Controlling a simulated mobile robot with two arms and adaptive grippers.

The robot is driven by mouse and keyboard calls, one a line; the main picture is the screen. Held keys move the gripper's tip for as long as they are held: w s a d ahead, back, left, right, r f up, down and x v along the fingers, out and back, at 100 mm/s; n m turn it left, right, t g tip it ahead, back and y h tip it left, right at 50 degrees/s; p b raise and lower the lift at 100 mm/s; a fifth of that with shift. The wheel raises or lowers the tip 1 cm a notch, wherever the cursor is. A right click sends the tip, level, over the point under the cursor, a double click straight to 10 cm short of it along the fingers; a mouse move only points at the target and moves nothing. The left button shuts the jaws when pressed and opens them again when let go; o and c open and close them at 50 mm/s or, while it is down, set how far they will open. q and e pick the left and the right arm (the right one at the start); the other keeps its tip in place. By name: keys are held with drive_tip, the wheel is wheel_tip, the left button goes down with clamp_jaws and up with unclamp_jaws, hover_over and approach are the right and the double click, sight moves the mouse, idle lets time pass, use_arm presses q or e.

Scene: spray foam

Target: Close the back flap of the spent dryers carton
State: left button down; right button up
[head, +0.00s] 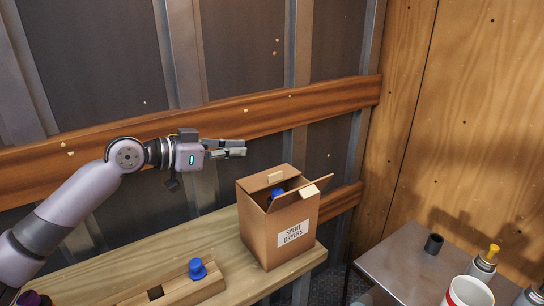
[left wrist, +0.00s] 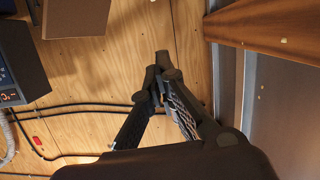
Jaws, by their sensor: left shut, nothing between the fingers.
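The brown spent dryers carton (head: 267,228) stands upright at the right end of the wooden bench in the head view, its white label facing front. Another flap with a pale tab (head: 311,190) slants up at the front right. A gap between them shows a blue-topped item (head: 277,192) inside. My right gripper is out of view.
A wooden rail (head: 340,93) crosses the metal wall behind.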

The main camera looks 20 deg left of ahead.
use_arm(q)
drive_tip(key=p, duration=0.4)
hover_over(269, 176)
drive_tip(key=shift+w+a+f, duration=0.1)
drive_tip(key=shift+w+f, duration=0.05)
drive_tip(key=shift+f, duration=0.7)
wheel_tip(269, 176, down, 3)
drive_tip(key=shift+r+p, duration=0.1)
drive_tip(key=shift+p, duration=0.35)
drive_tip(key=shift+f, duration=0.4)
drive_tip(key=shift+s+a+f, duration=0.1)
drive_tip(key=shift+s+f, duration=0.1)
drive_tip(key=shift+f, duration=0.25)
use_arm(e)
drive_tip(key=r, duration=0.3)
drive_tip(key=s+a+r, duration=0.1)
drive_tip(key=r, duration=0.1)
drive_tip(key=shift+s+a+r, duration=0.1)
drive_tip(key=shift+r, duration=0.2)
use_arm(q)
drive_tip(key=shift+w, duration=0.1)
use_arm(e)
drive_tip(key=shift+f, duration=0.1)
